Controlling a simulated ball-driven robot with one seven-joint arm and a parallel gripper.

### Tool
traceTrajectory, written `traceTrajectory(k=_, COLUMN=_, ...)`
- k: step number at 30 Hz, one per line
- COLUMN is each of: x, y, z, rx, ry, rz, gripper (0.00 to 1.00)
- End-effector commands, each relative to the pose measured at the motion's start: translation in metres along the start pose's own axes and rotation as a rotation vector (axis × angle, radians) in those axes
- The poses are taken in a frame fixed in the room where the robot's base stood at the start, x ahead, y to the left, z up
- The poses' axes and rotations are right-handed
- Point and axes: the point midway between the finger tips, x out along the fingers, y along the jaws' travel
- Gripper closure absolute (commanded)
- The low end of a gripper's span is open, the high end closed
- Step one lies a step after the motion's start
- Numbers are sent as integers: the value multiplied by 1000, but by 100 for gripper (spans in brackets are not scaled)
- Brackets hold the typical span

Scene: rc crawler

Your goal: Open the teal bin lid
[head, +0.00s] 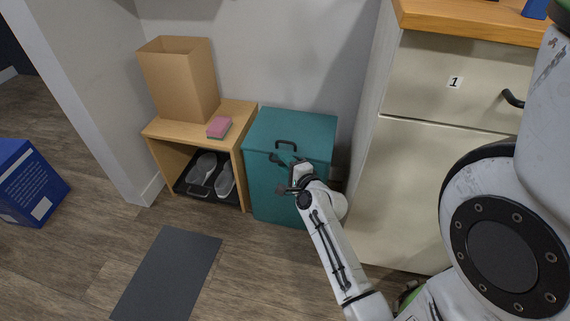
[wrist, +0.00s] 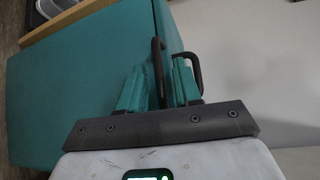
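The teal bin (head: 262,190) stands on the floor against the wall, its lid (head: 310,124) shut. A dark handle (head: 286,144) is near the lid's front edge, and another dark handle bar is just below it, partly hidden by my gripper. My gripper (head: 290,163) is at the top front of the bin. In the wrist view, my gripper's (wrist: 159,78) two teal fingers stand apart, with one dark handle bar (wrist: 157,62) between them. A gap shows beside that bar. A second curved dark handle (wrist: 193,66) is beside the right finger. I cannot tell whether either is touched.
A wooden shelf (head: 243,108) left of the bin bears a cardboard box (head: 180,82) and a pink sponge (head: 219,127), with grey shoes (head: 203,168) below. A cream cabinet (head: 440,190) stands close on the right. A dark mat (head: 166,275) and a blue box (head: 25,185) are on the floor.

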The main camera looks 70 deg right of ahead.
Motion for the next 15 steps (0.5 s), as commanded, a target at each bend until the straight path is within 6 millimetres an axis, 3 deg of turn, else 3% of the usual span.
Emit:
traceTrajectory(k=8, x=2, y=0, z=0, rx=0, ry=0, rz=1, gripper=67)
traceTrajectory(k=15, x=2, y=0, z=0, rx=0, ry=0, rz=1, gripper=88)
